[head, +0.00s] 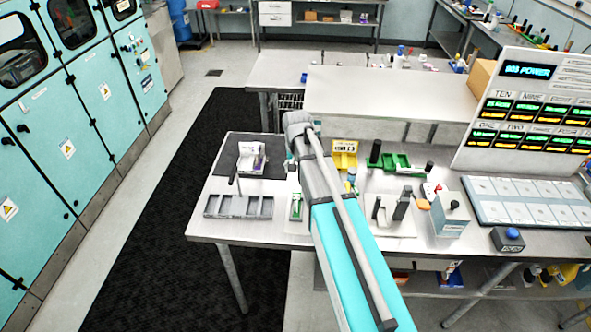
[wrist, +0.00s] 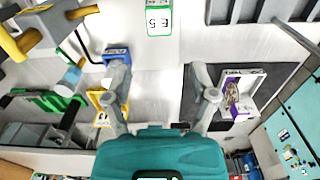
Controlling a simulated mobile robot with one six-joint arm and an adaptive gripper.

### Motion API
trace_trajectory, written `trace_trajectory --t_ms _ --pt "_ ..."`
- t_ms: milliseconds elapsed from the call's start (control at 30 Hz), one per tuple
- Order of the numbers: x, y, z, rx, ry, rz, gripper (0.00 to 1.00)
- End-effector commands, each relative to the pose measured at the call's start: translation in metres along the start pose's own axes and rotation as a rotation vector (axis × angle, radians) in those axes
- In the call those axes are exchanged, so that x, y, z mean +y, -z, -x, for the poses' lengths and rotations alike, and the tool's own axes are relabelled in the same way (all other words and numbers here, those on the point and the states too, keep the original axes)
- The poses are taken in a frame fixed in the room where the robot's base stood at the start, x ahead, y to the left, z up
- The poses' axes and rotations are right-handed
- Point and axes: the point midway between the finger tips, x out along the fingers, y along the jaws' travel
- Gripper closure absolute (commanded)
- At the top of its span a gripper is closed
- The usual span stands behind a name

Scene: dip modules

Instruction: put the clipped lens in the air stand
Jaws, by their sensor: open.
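My gripper (wrist: 160,80) is open, its two fingers wide apart with only bare table between them. In the head view my arm hides most of it. A white holder (wrist: 240,95) with a purple part and a round piece stands just right of the right finger in the wrist view, apart from it. In the head view this holder (head: 251,158) stands on a dark mat. I cannot tell for sure whether it is the air stand or whether the round piece is the clipped lens. No other lens is clearly seen.
A grey compartment tray (head: 238,206) lies at the table's front left. A green-edged card (wrist: 159,18) lies ahead of the gripper in the wrist view. Yellow (head: 345,153) and green bins (head: 391,161), a grey box (head: 453,215) and a display panel (head: 530,105) crowd the right.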

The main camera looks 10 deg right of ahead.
Motion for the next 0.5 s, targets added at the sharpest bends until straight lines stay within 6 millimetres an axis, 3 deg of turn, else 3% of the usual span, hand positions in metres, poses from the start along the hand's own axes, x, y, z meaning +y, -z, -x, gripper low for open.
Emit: trace_trajectory --t_ms 267,500 --pt "0.003 -0.01 0.0 0.0 0.0 0.013 0.26" --pt "0.017 -0.064 0.0 0.0 0.002 0.101 0.26"
